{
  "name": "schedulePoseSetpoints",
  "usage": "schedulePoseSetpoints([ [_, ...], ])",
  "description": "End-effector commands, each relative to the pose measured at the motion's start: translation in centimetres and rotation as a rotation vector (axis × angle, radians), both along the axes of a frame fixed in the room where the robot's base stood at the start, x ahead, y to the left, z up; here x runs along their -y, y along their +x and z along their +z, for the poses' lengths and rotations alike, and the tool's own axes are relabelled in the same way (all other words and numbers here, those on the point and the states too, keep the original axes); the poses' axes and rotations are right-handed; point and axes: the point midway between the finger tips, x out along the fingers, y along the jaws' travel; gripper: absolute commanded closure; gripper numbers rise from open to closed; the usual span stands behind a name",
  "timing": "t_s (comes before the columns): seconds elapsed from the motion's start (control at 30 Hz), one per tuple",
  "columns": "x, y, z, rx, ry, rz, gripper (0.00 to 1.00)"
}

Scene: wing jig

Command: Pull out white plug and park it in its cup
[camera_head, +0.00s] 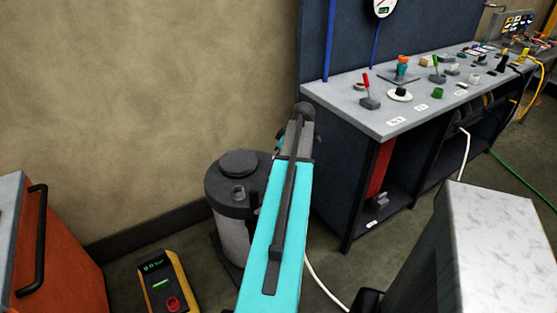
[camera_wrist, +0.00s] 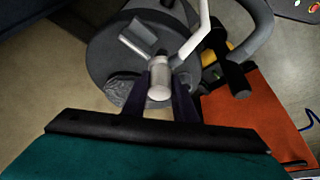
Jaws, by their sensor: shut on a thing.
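In the wrist view, the two dark fingers of my gripper (camera_wrist: 161,101) are shut on a pale, whitish cylinder, which looks like the white plug (camera_wrist: 159,78). A white cable (camera_wrist: 193,40) runs up from beside it. The plug is in front of the dark grey lid of a round tank (camera_wrist: 105,45); I cannot tell whether it touches the lid or is seated in something. In the head view the tank (camera_head: 233,230) stands on the floor, partly behind my turquoise arm, which hides my gripper and the plug. I cannot identify the plug's cup for certain.
A grey hose with a black end (camera_wrist: 232,72) is close to the right of the plug. An orange cabinet (camera_head: 55,260) and a yellow-black meter box (camera_head: 165,283) are left of the tank. A workbench (camera_head: 390,115) with several switches and plugs is at the right.

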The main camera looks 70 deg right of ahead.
Motion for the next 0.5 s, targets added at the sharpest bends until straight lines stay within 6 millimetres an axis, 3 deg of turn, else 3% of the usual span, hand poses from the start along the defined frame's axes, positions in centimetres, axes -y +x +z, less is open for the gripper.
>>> schedulePoseSetpoints([
  [0.27,-0.7,1.6,0.4,0.001,-0.001,0.005,0.96],
  [0.5,-3.5,6.7,1.6,0.001,-0.002,0.014,0.96],
])
